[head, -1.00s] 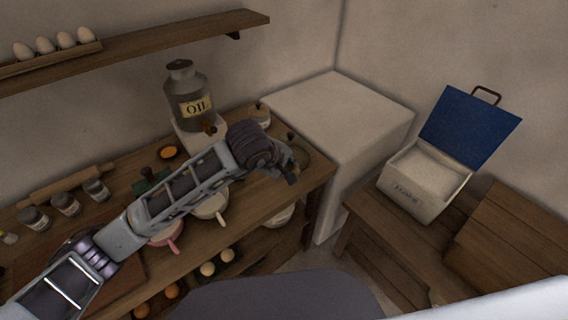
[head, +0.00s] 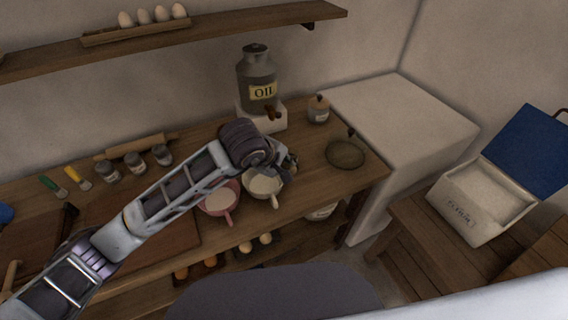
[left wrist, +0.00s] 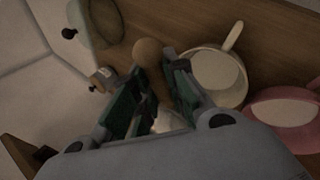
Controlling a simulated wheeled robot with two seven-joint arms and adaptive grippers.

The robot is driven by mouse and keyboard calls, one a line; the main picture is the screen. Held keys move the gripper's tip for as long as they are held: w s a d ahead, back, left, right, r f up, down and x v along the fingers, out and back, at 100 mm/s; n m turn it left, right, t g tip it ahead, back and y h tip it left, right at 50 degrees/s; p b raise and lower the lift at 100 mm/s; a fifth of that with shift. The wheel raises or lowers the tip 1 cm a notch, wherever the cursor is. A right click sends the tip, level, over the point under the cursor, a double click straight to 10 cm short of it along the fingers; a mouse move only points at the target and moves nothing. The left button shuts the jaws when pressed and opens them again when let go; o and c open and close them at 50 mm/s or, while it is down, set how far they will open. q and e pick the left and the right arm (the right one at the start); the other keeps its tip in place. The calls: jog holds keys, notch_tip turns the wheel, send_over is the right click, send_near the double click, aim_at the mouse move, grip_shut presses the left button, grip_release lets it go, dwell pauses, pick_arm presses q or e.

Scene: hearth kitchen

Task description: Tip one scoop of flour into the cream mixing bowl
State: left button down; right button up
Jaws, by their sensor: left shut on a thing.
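The cream mixing bowl (head: 262,186) stands on the wooden counter, its handle toward the front edge. It also shows in the left wrist view (left wrist: 217,78), beside my fingers. My left gripper (head: 289,163) is above the counter at the bowl's back right side. In the left wrist view it is shut on a scoop with a round wooden handle end (left wrist: 148,52); a pale metal part shows between the fingers. I cannot tell if the scoop holds flour. The flour bin (head: 462,217) stands at the right with its blue lid open. My right gripper is not in view.
A pink bowl (head: 219,202) stands left of the cream bowl. The oil can (head: 258,80) is behind. A round sieve-like dish (head: 346,154) and a small lidded jar (head: 318,109) are to the right.

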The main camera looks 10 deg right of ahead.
pick_arm(q)
jog(key=shift+a+f, duration=0.1)
jog(key=shift+a, duration=0.2)
jog(key=shift+a+f, duration=0.1)
jog(key=shift+f, duration=0.05)
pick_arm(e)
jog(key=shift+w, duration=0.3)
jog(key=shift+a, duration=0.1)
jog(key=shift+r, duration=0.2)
